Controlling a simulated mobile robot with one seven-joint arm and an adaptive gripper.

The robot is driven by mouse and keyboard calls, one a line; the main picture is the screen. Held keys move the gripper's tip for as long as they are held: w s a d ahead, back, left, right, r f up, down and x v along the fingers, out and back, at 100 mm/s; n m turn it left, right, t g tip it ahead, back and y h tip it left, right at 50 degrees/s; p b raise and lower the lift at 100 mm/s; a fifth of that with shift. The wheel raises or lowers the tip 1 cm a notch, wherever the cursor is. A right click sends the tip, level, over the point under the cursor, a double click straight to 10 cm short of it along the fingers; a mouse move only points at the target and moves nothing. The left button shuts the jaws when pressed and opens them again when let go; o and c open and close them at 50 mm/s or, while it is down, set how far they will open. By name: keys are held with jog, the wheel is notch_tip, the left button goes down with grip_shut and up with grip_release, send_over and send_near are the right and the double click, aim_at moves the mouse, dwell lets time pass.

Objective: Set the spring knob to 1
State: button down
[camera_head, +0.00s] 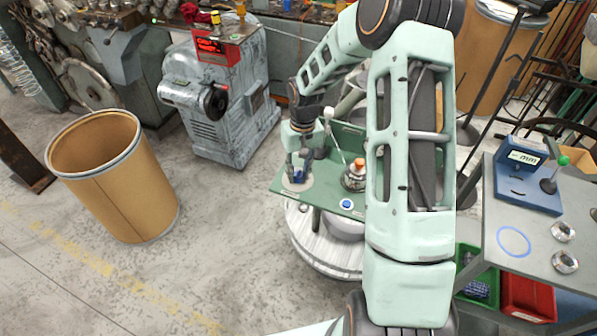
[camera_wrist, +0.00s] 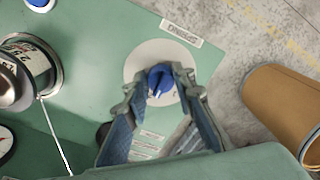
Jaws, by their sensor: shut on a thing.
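The spring knob (camera_wrist: 160,77) is blue with a pale pointer mark. It sits in the middle of a round light dial plate (camera_wrist: 134,68) on the green panel. The panel (camera_head: 329,197) also shows in the head view, with the dial at its left end. My gripper (camera_wrist: 162,86) is above the dial with its two fingers shut on the knob, one on each side. In the head view my gripper (camera_head: 298,166) comes down over the knob and mostly hides it. I cannot read the dial's numbers, nor tell which one the pointer faces.
A spool (camera_head: 354,176) with an orange top stands on the panel right of the dial. A blue button (camera_head: 346,204) sits near the panel's front edge. A brown drum (camera_head: 115,180) stands on the floor at left. A bench (camera_head: 478,251) with a gauge stands at right.

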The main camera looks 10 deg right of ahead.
aim_at(299, 170)
jog(key=shift+n, duration=0.3)
jog(key=n, duration=0.5)
jog(key=shift+w+b, duration=0.1)
jog(key=shift+b, duration=0.3)
jog(key=n, duration=0.6)
jog(key=shift+w+d+g, duration=0.1)
jog(key=shift+g, duration=0.2)
jog(key=shift+n, duration=0.3)
jog(key=c, duration=1.6)
grip_release()
jog(key=shift+r, duration=0.1)
jog(key=r, duration=1.2)
jog(key=shift+w+d, duration=0.1)
jog(key=shift+w, duration=0.2)
